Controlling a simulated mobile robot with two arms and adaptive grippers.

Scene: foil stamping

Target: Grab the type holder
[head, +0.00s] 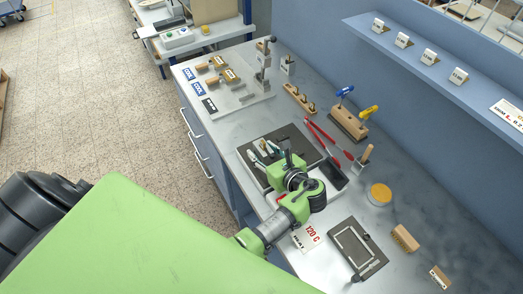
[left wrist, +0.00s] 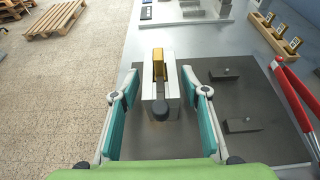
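The type holder (left wrist: 172,92), a pale metal block with a brass piece in its middle and a dark round knob at its near end, stands on a dark plate (left wrist: 246,92). My left gripper (left wrist: 158,100) is open, with one teal-padded finger on each side of the holder. Gaps show between the pads and the block. In the head view my left gripper (head: 265,153) is over the dark plate (head: 297,134), and its wrist hides much of the plate. My right gripper is not in view.
Red-handled tongs (head: 321,133) lie right of the plate, by a small black tray (head: 334,176). A wooden block with blue and yellow handled tools (head: 347,124) stands behind. A round yellow-topped tin (head: 380,193) and dark frame (head: 355,247) are farther right.

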